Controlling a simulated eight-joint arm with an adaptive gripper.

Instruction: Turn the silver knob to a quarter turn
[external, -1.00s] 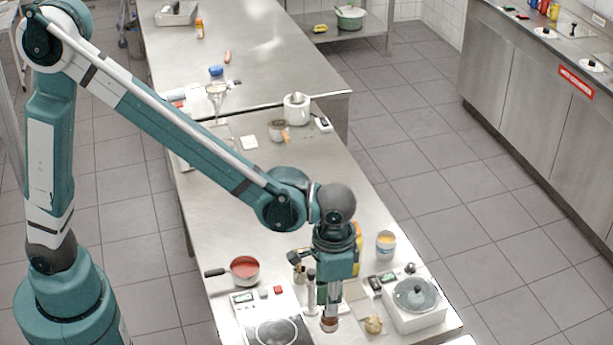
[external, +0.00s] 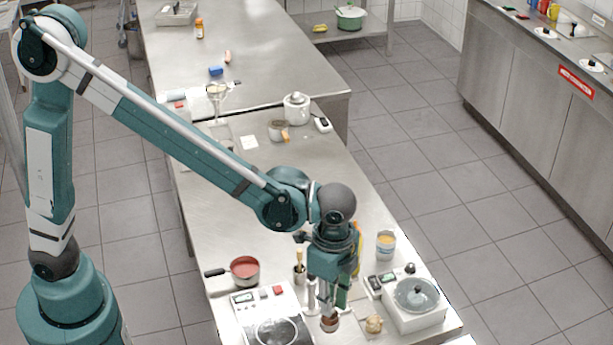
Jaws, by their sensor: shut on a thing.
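My gripper (external: 330,316) points straight down at the front of the steel counter (external: 226,195), between the hot plate and the white lidded device. Its fingers are shut at a low spot there, where a small reddish-brown part shows at their tips. The silver knob is largely hidden by the fingers, so its face and exact angle cannot be read. The fit of the shut fingers and the unmoved tips agree with a grip on the knob.
A hot plate (external: 252,326) is close on the left, with a red-filled pan (external: 246,268) behind it. The white lidded device (external: 418,318) and an open can (external: 386,245) are on the right. A small beige lump (external: 374,323) lies right beside the fingers.

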